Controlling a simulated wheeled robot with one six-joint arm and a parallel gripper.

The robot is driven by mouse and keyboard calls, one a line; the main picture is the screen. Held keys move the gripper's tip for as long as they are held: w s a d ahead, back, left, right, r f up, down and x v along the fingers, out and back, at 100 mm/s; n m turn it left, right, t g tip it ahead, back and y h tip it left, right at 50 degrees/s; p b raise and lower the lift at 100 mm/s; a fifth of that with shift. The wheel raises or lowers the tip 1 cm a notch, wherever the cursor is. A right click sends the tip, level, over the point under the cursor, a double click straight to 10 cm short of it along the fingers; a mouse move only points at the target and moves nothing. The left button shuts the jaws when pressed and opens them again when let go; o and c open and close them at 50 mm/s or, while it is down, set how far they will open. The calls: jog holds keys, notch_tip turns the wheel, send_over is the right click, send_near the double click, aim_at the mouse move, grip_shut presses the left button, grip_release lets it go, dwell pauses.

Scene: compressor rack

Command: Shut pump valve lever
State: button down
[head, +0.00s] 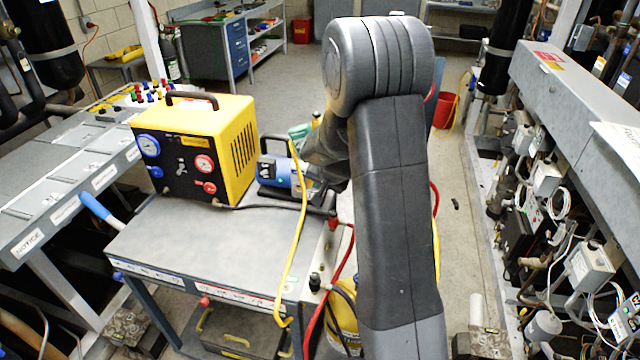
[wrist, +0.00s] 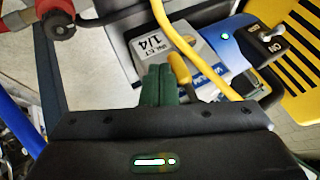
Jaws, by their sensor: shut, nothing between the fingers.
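The blue and grey vacuum pump (head: 274,171) stands on the cart beside the yellow machine. In the wrist view, the pump (wrist: 205,62) shows with a lit blue-green light and a "1/4" label. A short yellow lever (wrist: 179,68), which looks like the valve lever, sits just right of my fingertips. My gripper (wrist: 159,72) has green fingers, shut and empty, close beside the lever. I cannot tell whether they touch.
A yellow hose (head: 293,250) crosses in front of the pump and hangs over the cart (head: 180,240) edge. The yellow recovery machine (head: 195,148) stands left of the pump. The rack (head: 590,110) is at right.

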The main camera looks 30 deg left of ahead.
jog(key=shift+f+b, duration=0.25)
jog(key=shift+b, duration=0.9)
jog(key=shift+a+r+y, duration=0.1)
jog(key=shift+y, duration=0.2)
